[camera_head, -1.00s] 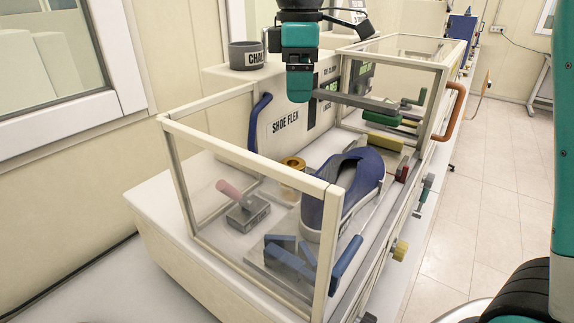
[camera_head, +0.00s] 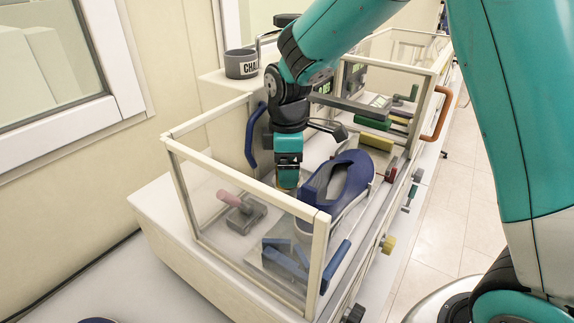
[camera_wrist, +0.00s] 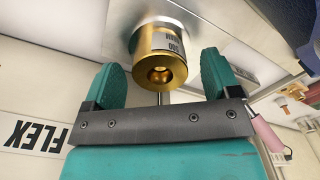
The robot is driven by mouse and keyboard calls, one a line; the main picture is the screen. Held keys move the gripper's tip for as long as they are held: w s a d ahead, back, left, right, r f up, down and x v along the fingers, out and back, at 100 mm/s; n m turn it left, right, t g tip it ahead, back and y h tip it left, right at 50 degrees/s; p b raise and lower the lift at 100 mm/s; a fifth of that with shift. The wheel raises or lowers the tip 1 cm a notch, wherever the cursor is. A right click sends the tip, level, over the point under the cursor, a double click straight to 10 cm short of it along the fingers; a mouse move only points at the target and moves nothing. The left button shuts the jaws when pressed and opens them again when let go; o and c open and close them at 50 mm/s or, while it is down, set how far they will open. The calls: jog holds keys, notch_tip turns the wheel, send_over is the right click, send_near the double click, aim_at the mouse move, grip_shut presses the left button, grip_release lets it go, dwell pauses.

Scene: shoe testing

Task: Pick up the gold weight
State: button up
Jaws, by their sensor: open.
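The gold weight (camera_wrist: 158,62) is a short gold cylinder with a dark hole in its near end and a white label. In the wrist view it sits between my gripper's two teal fingers (camera_wrist: 163,68), with visible gaps on both sides. My gripper (camera_head: 288,182) is open and points down inside the clear-walled bench case, left of the blue shoe. In the head view the gripper covers most or all of the weight.
A blue shoe (camera_head: 341,180) stands close on the right. A grey block with a pink handle (camera_head: 236,203) is at the front left, and blue blocks (camera_head: 287,256) lie in front. The case's pale frame (camera_head: 240,185) surrounds them. A grey cup (camera_head: 241,63) stands behind.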

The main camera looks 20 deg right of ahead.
jog(key=shift+f, duration=0.45)
jog(key=shift+c, duration=0.4)
jog(key=c, duration=1.1)
jog(key=shift+c, duration=0.7)
jog(key=shift+r, duration=0.15)
